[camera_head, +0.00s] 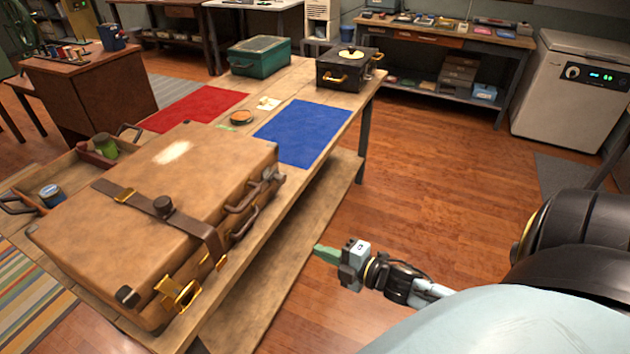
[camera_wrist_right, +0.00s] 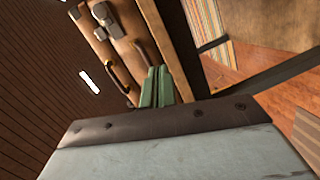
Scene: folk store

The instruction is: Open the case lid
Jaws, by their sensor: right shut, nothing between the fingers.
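A brown leather case (camera_head: 140,205) lies flat on the wooden table in the head view, with its lid down. A dark strap (camera_head: 150,206) with a brass buckle runs across the lid. A brass latch (camera_head: 178,294) sits at its near corner, and dark handles (camera_head: 243,205) are on its right-hand side. My right gripper (camera_head: 322,252), with green fingers, is shut and empty, to the right of the case and apart from it. In the right wrist view the shut fingers (camera_wrist_right: 157,84) point towards the case (camera_wrist_right: 115,35) and its handles. My left gripper is not in view.
A wooden tray (camera_head: 75,165) with a green cup and a tin stands behind the case. Red (camera_head: 195,106) and blue (camera_head: 303,131) mats, a green box (camera_head: 259,57) and a black box (camera_head: 347,69) are further along the table. The floor right of the table is clear.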

